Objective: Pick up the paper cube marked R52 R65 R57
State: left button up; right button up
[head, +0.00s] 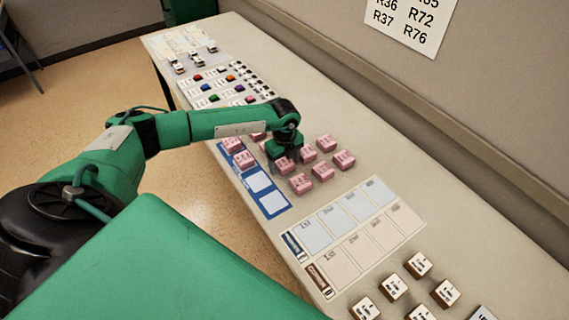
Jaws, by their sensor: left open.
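Several pink paper cubes with small dark print stand on the table, such as one at the right (344,160), one at the front (301,184) and one at the back (326,143). The print is too small to read, so I cannot tell which one bears R52 R65 R57. My left gripper (282,154) points down among the cubes and is open. A pink cube (285,165) shows right at its near side; I cannot tell if they touch. The gripper partly hides the cubes behind it. My right gripper is not in view.
A blue-framed card (268,201) with pale squares lies left of the cubes, with pink cubes on its far part. Nearer are printed grid sheets (349,217) and white-topped brown blocks (392,288). Small coloured items fill the far end. A wall runs along the right.

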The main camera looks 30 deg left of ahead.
pick_arm(q)
jog(key=c, duration=1.1)
